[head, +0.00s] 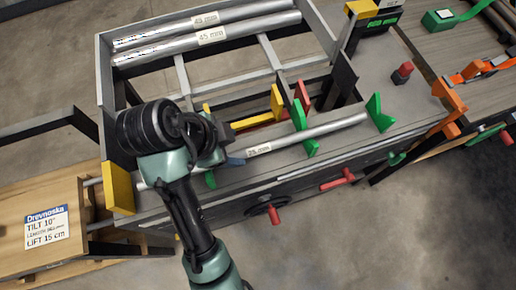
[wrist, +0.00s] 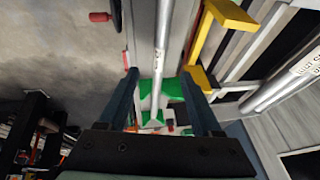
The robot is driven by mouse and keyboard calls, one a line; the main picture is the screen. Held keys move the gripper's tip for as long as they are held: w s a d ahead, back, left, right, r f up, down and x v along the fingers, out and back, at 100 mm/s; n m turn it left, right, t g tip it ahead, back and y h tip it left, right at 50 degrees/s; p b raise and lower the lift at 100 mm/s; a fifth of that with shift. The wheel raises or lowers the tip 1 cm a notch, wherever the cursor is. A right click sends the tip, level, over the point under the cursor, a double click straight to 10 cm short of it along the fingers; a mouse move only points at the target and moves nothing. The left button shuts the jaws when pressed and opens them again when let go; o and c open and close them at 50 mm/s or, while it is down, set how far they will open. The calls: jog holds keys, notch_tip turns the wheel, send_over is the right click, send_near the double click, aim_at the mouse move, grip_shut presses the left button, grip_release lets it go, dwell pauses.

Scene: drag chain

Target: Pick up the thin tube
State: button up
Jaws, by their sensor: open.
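The thin tube (head: 325,130) is a silver rod with a white label that appears to read 25 mm. It lies across green V-shaped supports (head: 378,113) along the near side of the grey rack. My gripper (head: 232,148) is over the tube's left part, and the arm hides some of the tube there. In the wrist view the tube (wrist: 164,30) runs lengthwise between the two dark blue fingers of my open gripper (wrist: 161,78). Clear gaps show on both sides of the tube. I cannot tell how far the fingers are above it.
Two thicker tubes (head: 210,36), labelled 45 mm, lie at the back of the rack (head: 107,85). Yellow brackets (head: 277,101) and red brackets (head: 302,95) stand behind the thin tube. A yellow end block (head: 118,188) and a wooden table (head: 40,262) are at left.

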aim_at(251, 151)
jog(key=b+x, duration=0.1)
jog(key=x, duration=0.9)
jog(key=shift+f, duration=0.15)
grip_shut()
dwell(1.1)
